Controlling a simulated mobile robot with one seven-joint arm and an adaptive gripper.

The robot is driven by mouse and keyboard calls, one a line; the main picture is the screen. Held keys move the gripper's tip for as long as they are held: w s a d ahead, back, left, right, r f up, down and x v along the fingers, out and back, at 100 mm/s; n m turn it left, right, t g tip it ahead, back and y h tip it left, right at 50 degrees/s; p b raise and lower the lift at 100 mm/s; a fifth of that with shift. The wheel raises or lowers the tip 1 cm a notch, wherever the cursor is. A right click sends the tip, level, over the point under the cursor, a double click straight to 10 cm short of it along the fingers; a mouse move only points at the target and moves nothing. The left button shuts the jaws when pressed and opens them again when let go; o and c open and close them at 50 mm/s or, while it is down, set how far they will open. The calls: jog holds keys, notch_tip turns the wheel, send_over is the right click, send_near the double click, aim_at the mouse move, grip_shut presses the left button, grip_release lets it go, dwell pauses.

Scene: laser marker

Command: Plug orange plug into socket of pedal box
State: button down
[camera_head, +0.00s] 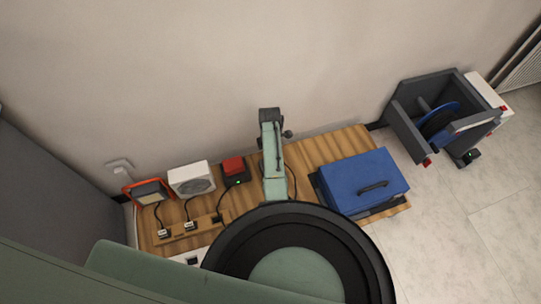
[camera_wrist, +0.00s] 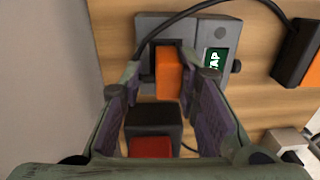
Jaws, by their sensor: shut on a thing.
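In the wrist view, my gripper (camera_wrist: 162,80) is shut on the orange plug (camera_wrist: 168,75), which sits between its fingertips. A dark block with a red face (camera_wrist: 153,125) shows between the fingers, nearer the camera. In the head view, a dark box with a red top and a green light (camera_head: 234,170) stands on the bench. My gripper's fingers cannot be made out there.
A wooden bench (camera_head: 340,142) holds an orange-framed lamp (camera_head: 150,192), a white fan (camera_head: 190,178) and a blue case (camera_head: 362,180). A plug strip (camera_head: 175,238) lies along its front. A grey reel machine (camera_head: 440,110) stands at right. A black cable crosses above the grey box.

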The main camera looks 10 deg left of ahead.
jog(key=shift+f+b, duration=0.5)
jog(key=shift+f, duration=0.15)
jog(key=c, duration=1.1)
grip_release()
jog(key=shift+r, duration=0.1)
jog(key=r+p, duration=0.3)
jog(key=r, duration=0.6)
jog(key=r+p, duration=0.3)
jog(key=r, duration=0.5)
jog(key=shift+w+a+r, duration=0.1)
jog(key=shift+w+r, duration=0.1)
jog(key=shift+r, duration=0.2)
